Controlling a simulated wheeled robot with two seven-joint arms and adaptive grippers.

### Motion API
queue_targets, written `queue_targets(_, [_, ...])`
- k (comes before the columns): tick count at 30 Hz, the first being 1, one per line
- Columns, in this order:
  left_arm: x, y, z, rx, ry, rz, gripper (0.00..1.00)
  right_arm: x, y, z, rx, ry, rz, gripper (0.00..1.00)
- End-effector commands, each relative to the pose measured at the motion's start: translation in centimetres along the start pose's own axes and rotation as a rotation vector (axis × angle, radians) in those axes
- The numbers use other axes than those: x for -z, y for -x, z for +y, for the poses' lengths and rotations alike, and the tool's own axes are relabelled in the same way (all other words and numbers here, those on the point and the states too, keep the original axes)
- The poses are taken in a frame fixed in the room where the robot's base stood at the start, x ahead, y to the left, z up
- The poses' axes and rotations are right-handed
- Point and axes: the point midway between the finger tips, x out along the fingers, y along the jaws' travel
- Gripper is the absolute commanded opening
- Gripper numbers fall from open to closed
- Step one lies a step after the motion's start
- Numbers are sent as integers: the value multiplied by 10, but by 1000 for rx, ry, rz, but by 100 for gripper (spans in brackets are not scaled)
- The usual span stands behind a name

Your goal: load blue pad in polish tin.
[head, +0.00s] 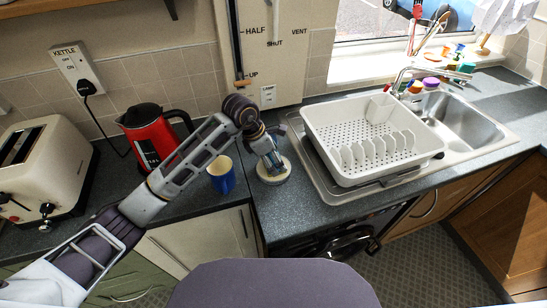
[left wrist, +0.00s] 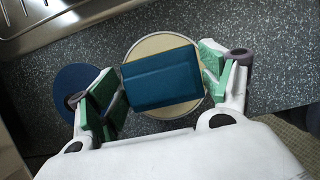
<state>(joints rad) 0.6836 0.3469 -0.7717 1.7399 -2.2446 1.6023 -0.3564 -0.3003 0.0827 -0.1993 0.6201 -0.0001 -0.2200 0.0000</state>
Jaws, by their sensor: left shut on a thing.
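The polish tin (head: 274,178) is a round, cream-coloured tin on the counter; in the left wrist view its pale rim (left wrist: 146,47) shows around the pad. My left gripper (head: 268,163) points down just above it. In the left wrist view my left gripper (left wrist: 163,85) has green-padded fingers shut on the blue pad (left wrist: 160,78), a dark blue block. The pad lies over the tin's opening and hides most of its inside. I cannot tell whether it touches the tin. My right gripper is not in view.
A white dish rack (head: 350,170) is close on the right. A round dark blue thing (left wrist: 74,88) lies beside the tin.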

Motion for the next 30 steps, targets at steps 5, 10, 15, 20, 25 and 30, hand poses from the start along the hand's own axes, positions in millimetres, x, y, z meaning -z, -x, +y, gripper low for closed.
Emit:
queue_targets(5, [0,0,0,0,0,0,60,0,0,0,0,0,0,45])
queue_targets(10, [0,0,0,0,0,0,60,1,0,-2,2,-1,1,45])
queue_targets(15, [0,0,0,0,0,0,60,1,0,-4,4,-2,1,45])
queue_targets(20, [0,0,0,0,0,0,60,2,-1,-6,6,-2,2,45])
queue_targets(25, [1,-2,0,0,0,0,60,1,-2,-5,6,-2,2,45])
queue_targets(30, [1,-3,0,0,0,0,60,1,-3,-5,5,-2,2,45])
